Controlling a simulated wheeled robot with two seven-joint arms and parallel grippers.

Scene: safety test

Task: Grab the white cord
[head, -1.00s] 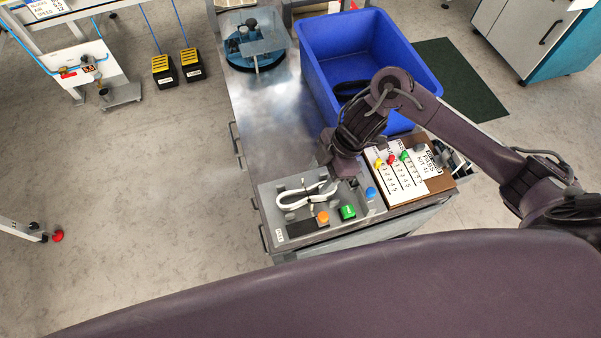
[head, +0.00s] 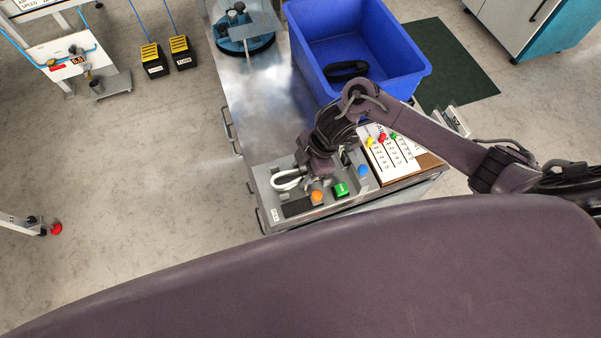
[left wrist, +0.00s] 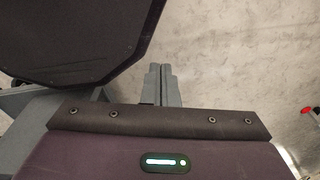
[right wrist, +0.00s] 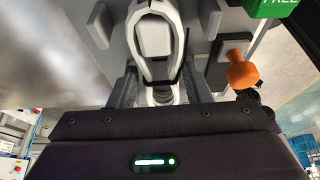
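I see no clear contact, and the fingertips are partly hidden. My left gripper (left wrist: 164,78) has its fingers together and empty, above bare floor; it is outside the head view.
An orange knob (head: 317,197), a green block (head: 340,190) and a blue knob (head: 362,171) sit right of the cord. A numbered board (head: 395,155) with coloured pegs is farther right. A blue bin (head: 400,85) stands behind. The cart's metal top (head: 265,105) is largely clear.

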